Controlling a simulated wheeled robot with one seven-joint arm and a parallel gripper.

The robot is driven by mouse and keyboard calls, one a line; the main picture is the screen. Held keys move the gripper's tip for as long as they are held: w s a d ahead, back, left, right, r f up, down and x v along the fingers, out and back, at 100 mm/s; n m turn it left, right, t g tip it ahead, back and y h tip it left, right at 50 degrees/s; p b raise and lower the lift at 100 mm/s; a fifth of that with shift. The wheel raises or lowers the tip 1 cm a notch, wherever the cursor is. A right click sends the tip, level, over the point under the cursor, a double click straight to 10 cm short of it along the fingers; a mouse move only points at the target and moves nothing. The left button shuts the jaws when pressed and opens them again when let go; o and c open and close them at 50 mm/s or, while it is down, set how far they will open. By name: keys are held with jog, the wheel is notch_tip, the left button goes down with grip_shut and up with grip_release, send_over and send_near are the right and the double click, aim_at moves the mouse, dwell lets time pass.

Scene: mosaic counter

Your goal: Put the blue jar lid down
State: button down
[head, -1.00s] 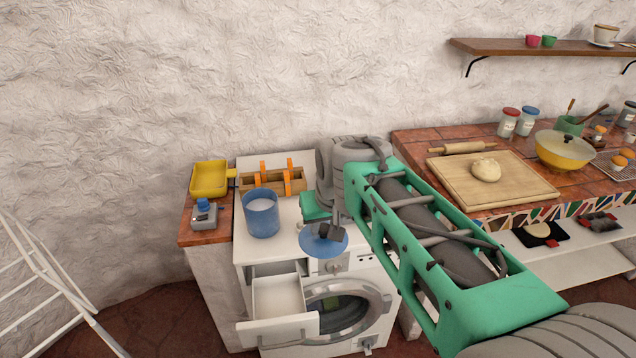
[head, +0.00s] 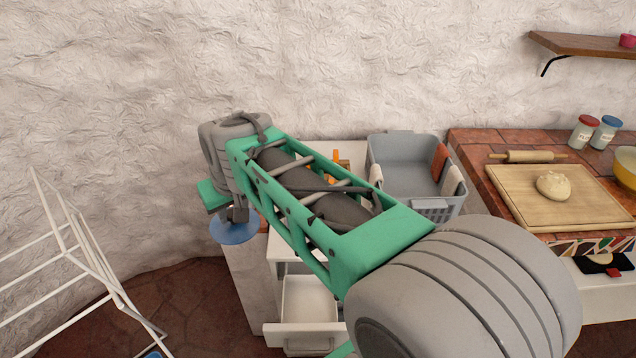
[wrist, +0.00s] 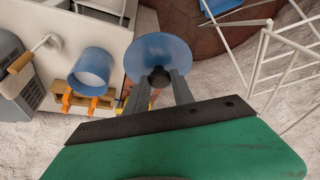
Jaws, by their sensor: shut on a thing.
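The blue jar (wrist: 92,64) stands uncovered on the white machine top in the wrist view, with pale contents. It is to the left of the lid and apart from it. In the head view my arm hides the jar.
The white machine has an open drawer (head: 308,300) in front. A grey basket (head: 400,185) with cloths stands on its right. A wooden rack with orange parts (wrist: 82,102) sits near the jar. A white drying rack (head: 75,260) stands on the floor at left.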

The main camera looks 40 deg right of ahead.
jog(key=w+d, duration=0.1)
jog(key=w+d+b, duration=0.1)
jog(key=w, duration=0.1)
jog(key=shift+w+d+f, duration=0.15)
jog(key=shift+d+f, duration=0.05)
jog(key=shift+d, duration=0.1)
jog(key=w+d+f+n+y+b, duration=0.1)
jog(key=w+d+f+b, duration=0.15)
jog(key=d, duration=1.05)
jog(key=w+d+f+n+b, duration=0.1)
jog(key=w+d+f+b, duration=0.15)
jog(key=d, duration=0.95)
jog(key=s+d+f+b, duration=0.4)
jog(key=d, duration=0.3)
notch_tip(320, 180, down, 10)
jog(key=shift+w+d+r+b, duration=0.1)
jog(key=shift+d+r+b, duration=0.1)
jog(key=shift+b, duration=0.55)
jog(key=shift+a, duration=0.1)
jog(key=shift+f, duration=0.2)
jog(key=c, duration=1.1)
grip_release()
